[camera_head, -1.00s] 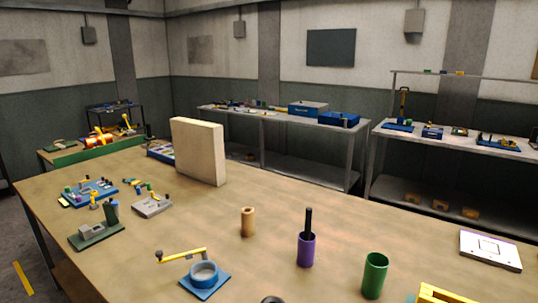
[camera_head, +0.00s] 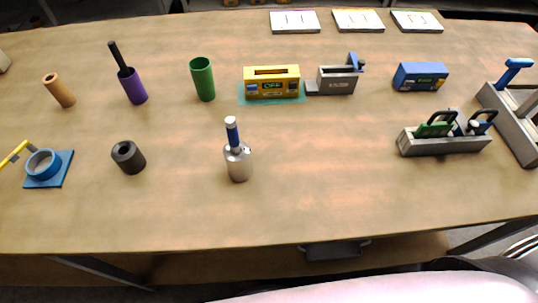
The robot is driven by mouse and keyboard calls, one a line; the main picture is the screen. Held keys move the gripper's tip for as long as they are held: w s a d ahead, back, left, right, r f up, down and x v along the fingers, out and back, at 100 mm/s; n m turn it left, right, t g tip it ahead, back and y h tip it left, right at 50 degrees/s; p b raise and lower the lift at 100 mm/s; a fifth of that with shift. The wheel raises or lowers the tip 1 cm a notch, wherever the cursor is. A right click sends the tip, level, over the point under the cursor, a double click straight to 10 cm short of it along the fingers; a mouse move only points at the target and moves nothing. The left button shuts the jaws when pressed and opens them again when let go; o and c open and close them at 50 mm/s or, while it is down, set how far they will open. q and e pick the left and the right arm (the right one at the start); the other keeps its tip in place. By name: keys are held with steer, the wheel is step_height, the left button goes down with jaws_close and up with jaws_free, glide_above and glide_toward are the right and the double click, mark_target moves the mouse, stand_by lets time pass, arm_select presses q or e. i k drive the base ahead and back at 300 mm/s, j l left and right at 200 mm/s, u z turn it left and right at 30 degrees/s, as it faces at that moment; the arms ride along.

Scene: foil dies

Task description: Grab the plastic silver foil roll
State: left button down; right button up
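No thing is clearly marked as the silver foil roll, and I cannot tell which one it is. A silver cylinder (camera_head: 238,164) with a blue shaft and white tip stands upright near the middle of the table. A dark grey hollow roll (camera_head: 128,158) stands to its left, with its open end showing. A tan roll (camera_head: 62,93) of similar shape stands farther back at the left. Neither my left nor my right gripper is in view.
On the wooden table (camera_head: 320,205), a purple cup (camera_head: 133,88), green cup (camera_head: 203,80), yellow box (camera_head: 271,82) and grey device (camera_head: 337,81) stand behind. A blue ring holder (camera_head: 45,168) is left; a grey tool holder (camera_head: 444,144) is right. The front middle is clear.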

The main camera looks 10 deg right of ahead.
mark_target(239, 166)
steer(key=k+l, duration=0.15)
steer(key=k, duration=0.25)
steer(key=k+l+z, duration=0.1)
steer(key=k, duration=0.3)
steer(key=k+l, duration=0.3)
steer(key=i+l, duration=0.2)
steer(key=i, duration=0.15)
